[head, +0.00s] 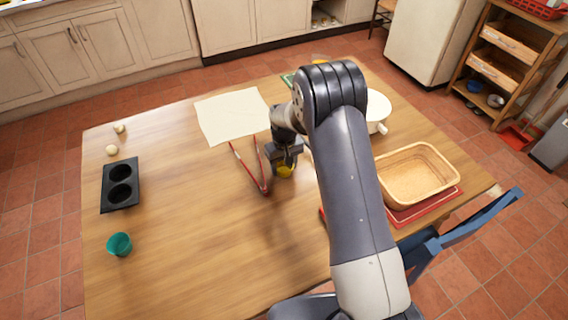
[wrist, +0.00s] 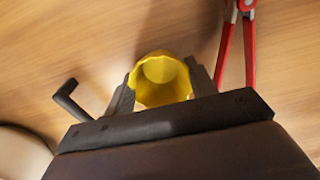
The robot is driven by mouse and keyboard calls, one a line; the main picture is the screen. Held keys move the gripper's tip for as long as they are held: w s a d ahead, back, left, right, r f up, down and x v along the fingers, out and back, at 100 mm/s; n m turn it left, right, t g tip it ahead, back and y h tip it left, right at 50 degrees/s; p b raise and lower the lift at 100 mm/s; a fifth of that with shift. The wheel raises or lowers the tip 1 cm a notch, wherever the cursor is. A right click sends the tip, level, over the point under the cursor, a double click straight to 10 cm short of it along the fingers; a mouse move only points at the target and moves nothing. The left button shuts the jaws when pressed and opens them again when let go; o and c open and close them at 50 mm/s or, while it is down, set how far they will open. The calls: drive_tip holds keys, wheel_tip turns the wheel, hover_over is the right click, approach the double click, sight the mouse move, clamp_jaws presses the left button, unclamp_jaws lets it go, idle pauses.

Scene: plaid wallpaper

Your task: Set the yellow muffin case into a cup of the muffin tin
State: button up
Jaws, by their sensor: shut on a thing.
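The yellow muffin case (wrist: 160,78) is between the two fingers of my gripper (wrist: 161,85) in the wrist view. My gripper is shut on it, and its open top faces the camera. The black muffin tin (head: 107,190) lies at the left of the table, with two round cups that look empty. It is well to the left of my gripper.
Red-handled tongs (head: 247,174) lie just left of my gripper and also show in the wrist view (wrist: 235,45). A teal cup (head: 119,244) stands in front of the tin. A white cloth (head: 231,115), wicker basket (head: 416,176) and white pot (head: 377,111) are around. The wood between tongs and tin is clear.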

drive_tip(key=o, duration=0.5)
drive_tip(key=shift+f, duration=0.15)
drive_tip(key=o, duration=0.4)
drive_tip(key=shift+o, duration=0.2)
